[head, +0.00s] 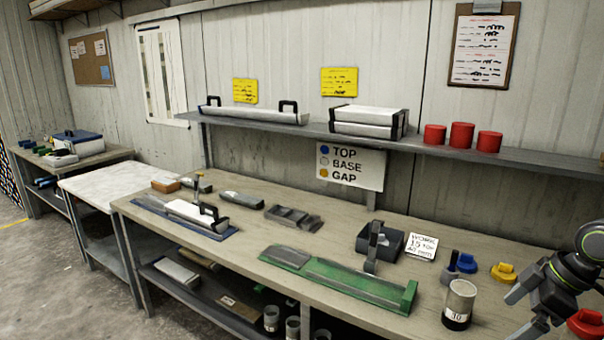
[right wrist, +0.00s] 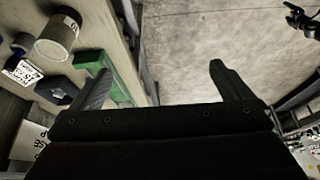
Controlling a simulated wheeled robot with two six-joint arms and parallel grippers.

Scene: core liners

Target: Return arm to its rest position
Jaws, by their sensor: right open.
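My right gripper (head: 522,312) is at the lower right of the head view, by the front right part of the workbench (head: 225,261). Its two fingers are apart and nothing is between them. The fingers also show spread in the right wrist view (right wrist: 160,85), with the floor and bench edge beyond. My left gripper is outside the head view. A small dark jointed part (right wrist: 301,18) at the wrist view's top right may be it; its jaws are unclear.
A green tray (head: 345,282), a dark box (head: 392,243), blue caps (head: 467,263) and a yellow cap (head: 503,272) are on the bench. A white-topped side table (head: 105,184) stands left. A shelf (head: 300,127) above holds red cans (head: 461,136). Open floor (right wrist: 200,40) lies before the bench.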

